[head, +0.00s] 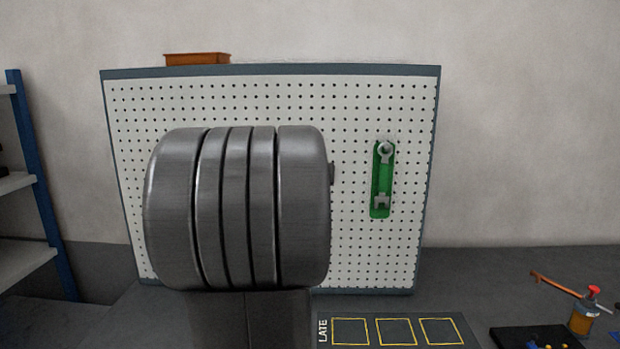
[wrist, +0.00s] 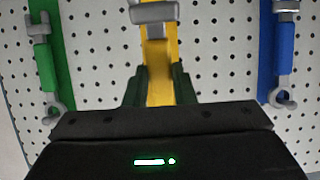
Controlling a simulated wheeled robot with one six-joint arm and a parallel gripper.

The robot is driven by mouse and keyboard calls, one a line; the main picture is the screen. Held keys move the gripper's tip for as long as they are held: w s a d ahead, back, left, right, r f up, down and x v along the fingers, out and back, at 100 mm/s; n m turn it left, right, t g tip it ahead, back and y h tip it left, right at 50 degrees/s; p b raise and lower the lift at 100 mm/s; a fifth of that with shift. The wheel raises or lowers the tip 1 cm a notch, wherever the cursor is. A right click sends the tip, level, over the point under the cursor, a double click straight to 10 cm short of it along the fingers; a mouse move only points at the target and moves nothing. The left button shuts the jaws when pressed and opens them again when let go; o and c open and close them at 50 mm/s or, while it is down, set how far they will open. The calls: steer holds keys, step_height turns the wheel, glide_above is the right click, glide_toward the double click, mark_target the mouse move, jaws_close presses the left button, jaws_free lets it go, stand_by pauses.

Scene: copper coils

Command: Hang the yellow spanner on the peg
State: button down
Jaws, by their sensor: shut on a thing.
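The yellow spanner (wrist: 161,72) is in the middle of the wrist view, upright in the picture, with a grey end (wrist: 153,13) at the top edge. My gripper (wrist: 160,88) is shut on its yellow handle, a dark finger on each side. The white pegboard (wrist: 105,40) is close behind it. The yellow spanner's peg is not visible, and I cannot tell whether the spanner touches the board. In the head view my arm hides the gripper, the spanner and the middle of the pegboard (head: 355,110).
A green spanner (wrist: 45,65) hangs left in the wrist view and on the board's right side in the head view (head: 383,180). A blue spanner (wrist: 284,48) hangs right in the wrist view. A marked mat (head: 400,330) and red-topped bottle (head: 584,318) are on the bench.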

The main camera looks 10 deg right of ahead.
steer(key=shift+w+d+p, duration=0.15)
steer(key=shift+w+p, duration=0.2)
steer(key=shift+w, duration=0.45)
steer(key=shift+b+x, duration=0.55)
steer(key=shift+x, duration=0.3)
steer(key=shift+f, duration=0.1)
steer(key=c, duration=1.1)
jaws_free()
steer(key=shift+s, duration=0.15)
steer(key=b+v, duration=0.2)
steer(key=v, duration=1.1)
steer(key=shift+s, duration=0.3)
steer(key=shift+w, duration=0.15)
